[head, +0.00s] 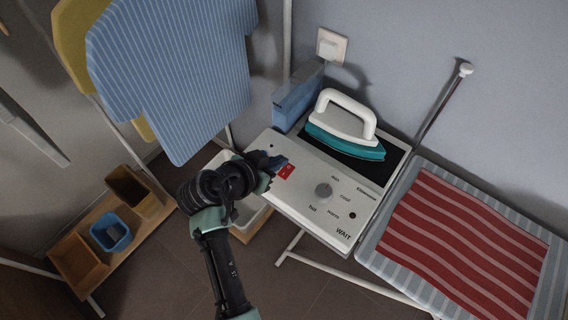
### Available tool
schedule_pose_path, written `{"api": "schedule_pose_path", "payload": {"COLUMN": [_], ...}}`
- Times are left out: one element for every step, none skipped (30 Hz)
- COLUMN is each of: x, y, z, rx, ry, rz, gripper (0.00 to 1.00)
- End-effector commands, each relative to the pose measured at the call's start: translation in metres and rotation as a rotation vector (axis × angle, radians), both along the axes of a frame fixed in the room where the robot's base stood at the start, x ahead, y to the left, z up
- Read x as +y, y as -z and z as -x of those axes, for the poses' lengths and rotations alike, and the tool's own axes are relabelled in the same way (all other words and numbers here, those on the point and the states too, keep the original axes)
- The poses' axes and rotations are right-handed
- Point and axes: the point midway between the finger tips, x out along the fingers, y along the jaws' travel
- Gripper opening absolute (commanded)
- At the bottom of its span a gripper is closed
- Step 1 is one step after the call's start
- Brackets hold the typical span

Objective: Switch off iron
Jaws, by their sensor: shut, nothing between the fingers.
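The iron (345,124), teal with a white handle, rests on the dark plate of a white station (309,198). The station has a grey round knob (323,190) with lettering around it, including "max", "cool", "warm" and "hot". A red switch (286,171) sits on the station's left part, and "WAIT" is printed near its front edge. My gripper (279,162) is shut and empty, at the left side of the station right by the red switch. I cannot tell whether it touches the switch. The arm hides part of the station's left edge.
A wall socket (332,46) is behind the iron, and a blue box-like object (297,97) stands at the station's back left. A striped shirt (175,75) hangs at left. A red striped cloth (462,243) lies on the ironing board (382,223). Wooden boxes (77,262) stand low at left.

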Motion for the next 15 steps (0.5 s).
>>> {"api": "schedule_pose_path", "payload": {"x": [-0.006, -0.008, -0.011, -0.013, -0.012, -0.012, -0.013, -0.013, -0.013, -0.013, -0.014, -0.014, -0.014, -0.014, -0.014], "y": [0.005, 0.008, 0.012, 0.015, 0.022, 0.028, 0.032, 0.036, 0.040, 0.043, 0.045, 0.048, 0.050, 0.051, 0.052], "z": [-0.006, -0.009, -0.014, -0.017, -0.016, -0.016, -0.016, -0.016, -0.017, -0.017, -0.018, -0.018, -0.018, -0.018, -0.018], "rx": [0.002, 0.003, 0.002, 0.002, 0.005, 0.004, 0.004, 0.004, 0.002, 0.002, 0.002, 0.002, 0.001, 0.001, 0.001], "ry": [0.005, 0.005, 0.004, 0.004, 0.001, 0.001, 0.001, 0.001, 0.001, 0.000, 0.002, 0.002, 0.001, 0.001, 0.001], "rz": [0.001, 0.001, 0.001, 0.001, 0.002, 0.001, 0.002, 0.002, 0.001, 0.002, 0.002, 0.000, 0.000, 0.000, 0.000], "gripper": [0.00, 0.00, 0.00, 0.00, 0.00, 0.00, 0.00, 0.00, 0.00, 0.00, 0.00, 0.00, 0.00, 0.00, 0.00]}}
